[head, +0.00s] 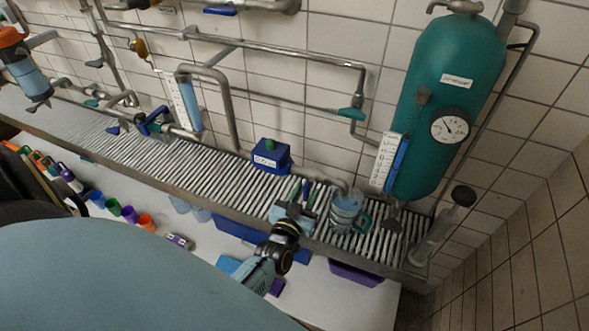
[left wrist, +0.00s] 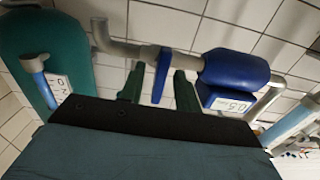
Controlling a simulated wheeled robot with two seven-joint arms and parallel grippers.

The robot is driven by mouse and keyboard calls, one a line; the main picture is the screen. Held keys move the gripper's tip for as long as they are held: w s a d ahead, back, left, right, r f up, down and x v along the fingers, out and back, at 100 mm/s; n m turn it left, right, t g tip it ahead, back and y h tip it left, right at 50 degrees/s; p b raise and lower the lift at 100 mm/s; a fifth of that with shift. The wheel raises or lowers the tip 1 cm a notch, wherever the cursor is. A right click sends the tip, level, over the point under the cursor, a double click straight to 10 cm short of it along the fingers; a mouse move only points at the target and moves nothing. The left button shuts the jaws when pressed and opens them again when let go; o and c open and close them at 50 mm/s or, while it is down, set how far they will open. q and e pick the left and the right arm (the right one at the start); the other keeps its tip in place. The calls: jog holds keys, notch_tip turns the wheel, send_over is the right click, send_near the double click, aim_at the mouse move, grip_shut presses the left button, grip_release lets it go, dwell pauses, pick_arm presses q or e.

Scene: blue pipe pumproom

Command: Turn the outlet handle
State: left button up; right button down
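The outlet handle is a flat blue lever (left wrist: 161,76) on a grey pipe (left wrist: 125,45), beside a blue meter with a small display (left wrist: 235,88). My left gripper (head: 306,191) reaches over the slatted bench from the front. In the left wrist view its two dark green fingers stand on either side of the blue lever, with a gap on each side, so it is open around the lever. In the head view the lever is small and partly hidden by the fingers. My right gripper is not in view.
A blue translucent jug (head: 345,211) stands on the slatted bench just right of my left gripper. A teal tank with a gauge (head: 450,127) hangs on the tiled wall at right. The blue meter (head: 271,155) sits to the left. Coloured cups (head: 129,213) stand on the white surface below.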

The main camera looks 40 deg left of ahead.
pick_arm(q)
jog(key=v, duration=1.1)
jog(key=shift+s+d, duration=0.2)
jog(key=shift+s, duration=0.2)
jog(key=s+d+f+m+g+h+b, duration=0.1)
jog(key=s+d+f+g+h+b, duration=0.15)
jog(key=f, duration=0.65)
jog(key=s+d+f+m+g+h+b, duration=0.1)
jog(key=s+f+g, duration=0.15)
jog(key=f, duration=0.55)
jog(key=s+d+f+m+g+h+b, duration=0.15)
jog(key=s+f, duration=0.25)
jog(key=f, duration=0.5)
jog(key=s+a+f+g+b, duration=0.1)
jog(key=s+f+g+b, duration=0.1)
jog(key=s+f, duration=0.4)
jog(key=s+a+f+g+b, duration=0.1)
jog(key=s+f+g+b, duration=0.1)
jog(key=s+f+g, duration=0.2)
jog(key=s+a+f+m+g+y+b, duration=0.1)
jog(key=s+f+g, duration=0.3)
jog(key=s+f, duration=0.4)
jog(key=s+a, duration=0.1)
jog(key=s, duration=0.3)
jog(key=shift+b, duration=0.4)
